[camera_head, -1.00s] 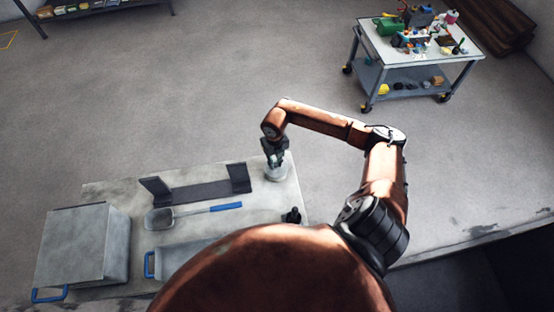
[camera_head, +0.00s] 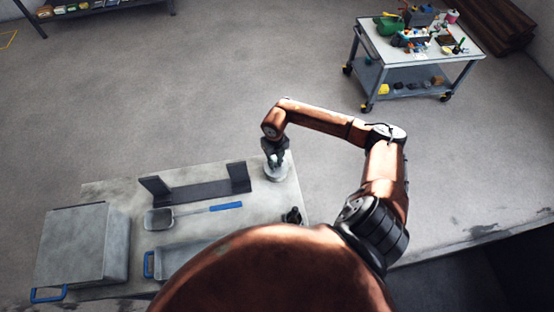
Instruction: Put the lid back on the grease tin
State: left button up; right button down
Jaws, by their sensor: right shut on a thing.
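My right gripper (camera_head: 276,161) points down at the far right corner of the workbench. It is shut on a small part at the top of a round grey thing (camera_head: 276,174), which looks like the grease tin with its lid. The fingers cover much of its top. I cannot tell the lid from the tin at this size, nor whether the lid is seated. My left gripper is not in view.
The grey bench top (camera_head: 110,188) holds a dark bracket (camera_head: 196,192), a blue-handled shovel (camera_head: 225,207), a grey box (camera_head: 82,245), a tray (camera_head: 175,262) and a small black object (camera_head: 292,216). A loaded trolley (camera_head: 372,42) stands at the back right. Open floor lies between.

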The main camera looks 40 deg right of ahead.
jog(key=c, duration=1.7)
grip_release()
jog(key=shift+c, duration=0.2)
jog(key=shift+o, duration=0.6)
jog(key=o, duration=0.4)
jog(key=shift+c, duration=0.2)
jog(key=shift+r+p, duration=2.2)
jog(key=shift+r, duration=1.35)
jog(key=shift+c, duration=0.5)
